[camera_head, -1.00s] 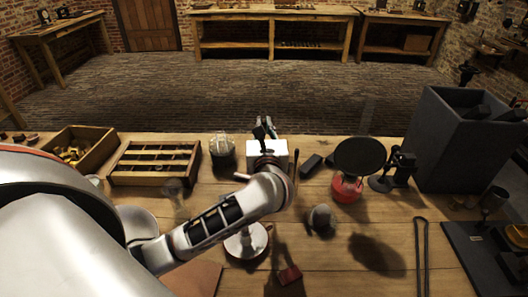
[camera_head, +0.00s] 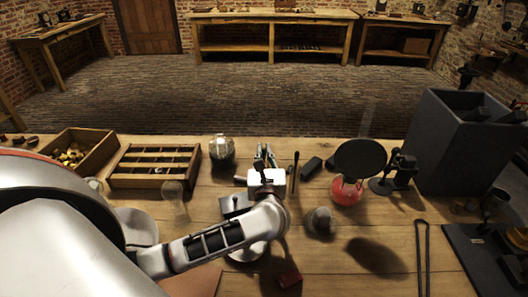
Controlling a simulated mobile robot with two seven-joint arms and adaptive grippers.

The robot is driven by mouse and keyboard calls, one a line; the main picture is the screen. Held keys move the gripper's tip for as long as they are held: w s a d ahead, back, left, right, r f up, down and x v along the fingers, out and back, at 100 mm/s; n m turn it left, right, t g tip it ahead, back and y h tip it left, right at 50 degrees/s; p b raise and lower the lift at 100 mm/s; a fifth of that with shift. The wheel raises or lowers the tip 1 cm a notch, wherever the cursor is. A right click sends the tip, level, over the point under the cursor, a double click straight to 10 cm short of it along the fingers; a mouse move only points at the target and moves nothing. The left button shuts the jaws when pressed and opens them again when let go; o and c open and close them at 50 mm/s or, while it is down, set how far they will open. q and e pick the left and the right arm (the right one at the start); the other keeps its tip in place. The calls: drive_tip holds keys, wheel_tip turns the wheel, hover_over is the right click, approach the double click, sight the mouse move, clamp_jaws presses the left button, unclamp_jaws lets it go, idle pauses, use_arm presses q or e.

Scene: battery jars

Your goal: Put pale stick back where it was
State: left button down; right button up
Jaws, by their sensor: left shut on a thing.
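My left gripper (camera_head: 264,160) reaches forward over the middle of the table, seen from behind, and its arm comes in from the left. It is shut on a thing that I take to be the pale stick. The wrist hides most of the grip, so how the stick sits in it cannot be told. My right gripper is out of view.
A compartment tray (camera_head: 155,181) and a glass jar (camera_head: 222,152) stand to the left. A dark upright stick (camera_head: 295,170), a red flask (camera_head: 346,192) under a dark disc and a grey bin (camera_head: 445,150) are to the right. A dark box (camera_head: 234,205) is beside my wrist.

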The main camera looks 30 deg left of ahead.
use_arm(q)
drive_tip(key=shift+f, duration=0.2)
drive_tip(key=c, duration=2.2)
unclamp_jaws()
drive_tip(key=shift+o, duration=0.2)
drive_tip(key=shift+r, duration=0.1)
drive_tip(key=shift+r, duration=0.1)
drive_tip(key=b+v, duration=0.1)
drive_tip(key=v, duration=1.1)
drive_tip(key=shift+s, duration=0.1)
